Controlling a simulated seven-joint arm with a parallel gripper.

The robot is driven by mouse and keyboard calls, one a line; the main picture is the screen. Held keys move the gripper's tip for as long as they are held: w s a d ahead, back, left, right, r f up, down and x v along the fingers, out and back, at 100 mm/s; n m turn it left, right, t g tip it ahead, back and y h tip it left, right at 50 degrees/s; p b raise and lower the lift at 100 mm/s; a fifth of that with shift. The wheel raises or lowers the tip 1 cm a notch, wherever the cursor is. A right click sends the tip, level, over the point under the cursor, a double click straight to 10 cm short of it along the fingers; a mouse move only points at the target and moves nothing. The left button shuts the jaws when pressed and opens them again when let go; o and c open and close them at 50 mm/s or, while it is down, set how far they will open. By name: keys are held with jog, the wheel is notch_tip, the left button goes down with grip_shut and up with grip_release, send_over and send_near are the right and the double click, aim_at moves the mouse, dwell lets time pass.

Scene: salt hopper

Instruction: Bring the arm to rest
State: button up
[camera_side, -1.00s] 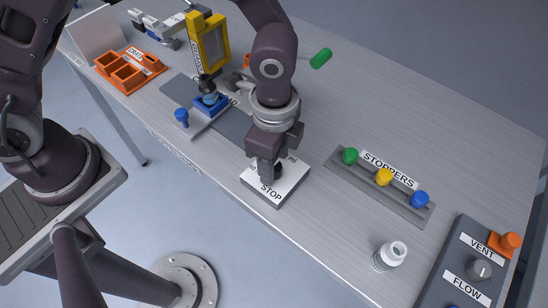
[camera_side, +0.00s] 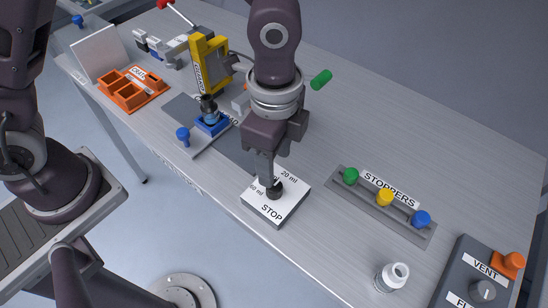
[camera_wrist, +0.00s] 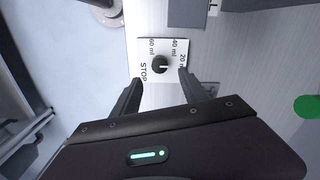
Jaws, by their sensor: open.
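My gripper (camera_side: 268,178) is above the white dial box (camera_side: 270,212), which is marked STOP, 20 ml and 60 ml. The box carries a black knob (camera_side: 274,190). In the wrist view my gripper (camera_wrist: 160,82) is open, its two fingers apart. The knob (camera_wrist: 160,64) shows beyond and between the fingertips, with a pale pointer mark toward the 20 ml side. The fingers hold nothing.
A stopper rack (camera_side: 380,205) holds green, yellow and blue stoppers. A white bottle (camera_side: 391,277) stands near the front edge. A grey panel (camera_side: 478,272) is at right. A yellow frame (camera_side: 210,62), blue holder (camera_side: 211,124) and orange crate (camera_side: 132,88) stand left.

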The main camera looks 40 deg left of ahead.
jog(key=s+a+r+n+t, duration=0.3)
jog(key=a+r+n, duration=0.4)
jog(key=a+r, duration=0.55)
jog(key=s+a+r+n+t, duration=0.2)
jog(key=s+a+r+n, duration=0.1)
jog(key=s+a+n, duration=0.4)
jog(key=shift+s+r+n+t, duration=0.3)
jog(key=shift+s+n, duration=0.3)
jog(key=shift+s, duration=0.6)
